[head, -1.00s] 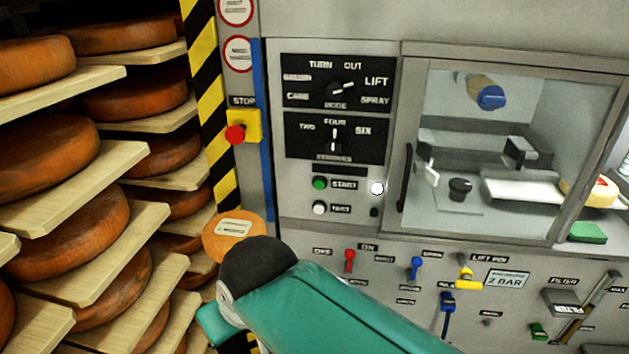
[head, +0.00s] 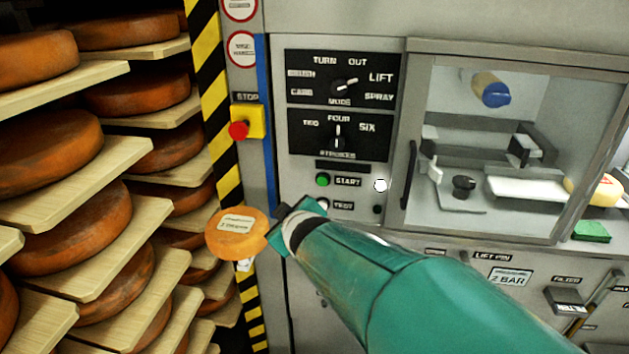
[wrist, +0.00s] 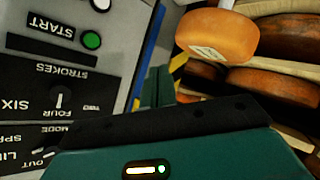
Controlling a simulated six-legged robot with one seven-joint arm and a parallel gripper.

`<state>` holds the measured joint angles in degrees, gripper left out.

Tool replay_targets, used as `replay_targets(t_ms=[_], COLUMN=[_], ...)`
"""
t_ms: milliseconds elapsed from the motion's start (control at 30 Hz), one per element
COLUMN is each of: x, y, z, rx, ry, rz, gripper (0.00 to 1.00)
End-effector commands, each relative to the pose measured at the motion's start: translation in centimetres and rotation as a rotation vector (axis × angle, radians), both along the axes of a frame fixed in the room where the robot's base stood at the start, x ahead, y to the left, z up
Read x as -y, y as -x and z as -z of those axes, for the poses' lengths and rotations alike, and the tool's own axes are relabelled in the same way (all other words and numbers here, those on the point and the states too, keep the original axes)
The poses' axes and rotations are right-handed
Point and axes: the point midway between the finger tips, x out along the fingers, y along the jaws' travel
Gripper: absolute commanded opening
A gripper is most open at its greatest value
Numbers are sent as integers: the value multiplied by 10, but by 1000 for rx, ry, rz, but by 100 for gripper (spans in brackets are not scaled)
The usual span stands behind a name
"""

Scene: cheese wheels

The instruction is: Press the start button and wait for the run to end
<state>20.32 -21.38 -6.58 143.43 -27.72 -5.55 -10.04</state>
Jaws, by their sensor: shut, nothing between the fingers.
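The green start button (head: 323,180) sits on the grey control panel (head: 300,160), left of its START label. It also shows in the wrist view (wrist: 91,40), where the panel appears upside down. A white test button (head: 322,205) is just below it, partly behind my arm. A pale round lamp (head: 380,185) is right of START. My gripper (wrist: 156,88) is shut and empty, seen in part beyond its dark housing in the wrist view. In the head view my green arm's end is below and left of the buttons, apparently apart from the start button.
A red stop button on a yellow box (head: 239,130) is left of the panel. An orange labelled disc (head: 237,233) hangs beside my wrist. Shelves of cheese wheels (head: 70,230) fill the left. A windowed door (head: 470,150) covers the chamber at right. Mode (head: 344,86) and strokes (head: 338,141) dials are above.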

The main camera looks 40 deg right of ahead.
Motion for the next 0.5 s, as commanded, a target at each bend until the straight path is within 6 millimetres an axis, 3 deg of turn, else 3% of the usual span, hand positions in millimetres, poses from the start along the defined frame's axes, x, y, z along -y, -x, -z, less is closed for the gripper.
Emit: replay_targets(t_ms=[33,200,333,500], x=[20,62,77,81], y=[-4,-11,-4,6], z=[6,15,23,28], rx=[28,148,232,304], ry=[51,220,300,345], rz=[-17,-143,-242,-322], gripper=[0,0,0,0])
